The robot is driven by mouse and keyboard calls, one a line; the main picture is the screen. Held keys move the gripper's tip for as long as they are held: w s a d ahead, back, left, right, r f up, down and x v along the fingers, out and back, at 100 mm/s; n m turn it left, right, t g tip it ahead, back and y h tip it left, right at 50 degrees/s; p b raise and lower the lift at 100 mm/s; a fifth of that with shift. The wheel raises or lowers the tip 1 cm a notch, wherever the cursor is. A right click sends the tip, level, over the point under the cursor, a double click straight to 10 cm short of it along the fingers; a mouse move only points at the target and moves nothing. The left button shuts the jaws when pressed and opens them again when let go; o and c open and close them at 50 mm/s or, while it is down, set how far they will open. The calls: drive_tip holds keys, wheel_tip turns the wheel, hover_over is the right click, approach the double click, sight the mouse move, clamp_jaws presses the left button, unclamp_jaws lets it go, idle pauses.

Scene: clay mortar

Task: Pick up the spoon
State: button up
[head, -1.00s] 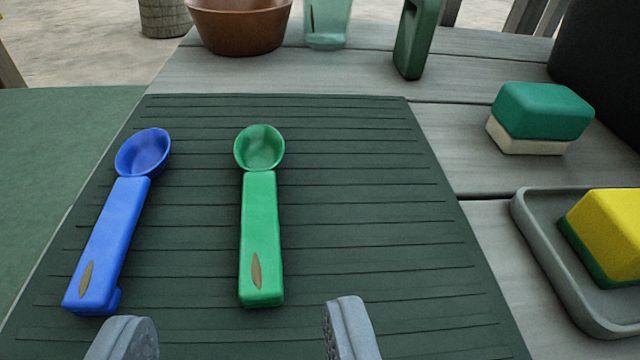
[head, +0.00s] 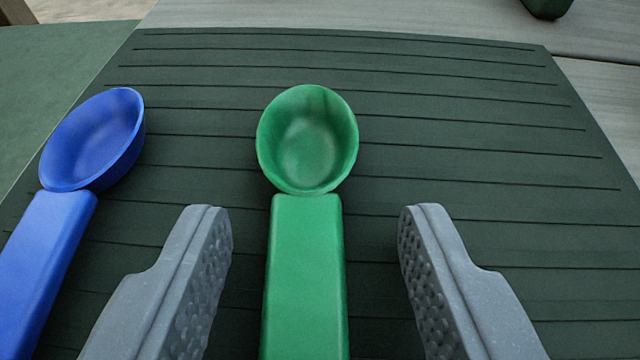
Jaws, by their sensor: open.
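A green spoon (head: 305,270) lies on the dark green ribbed mat (head: 480,150), its round bowl pointing away from me. A blue spoon (head: 50,255) lies to its left on the same mat, tilted, with its handle running out of the picture at lower left. My gripper (head: 315,215) is open, with one grey finger on each side of the green spoon's handle. Gaps show between both fingers and the handle. The lower end of the green handle is cut off by the picture edge.
The mat around the green spoon is otherwise clear. Grey table planks (head: 400,18) show beyond and right of the mat. A dark green object (head: 546,6) is partly visible at the top edge. A green surface (head: 50,90) lies at the left.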

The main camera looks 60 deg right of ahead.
clamp_jaws()
idle(0.3)
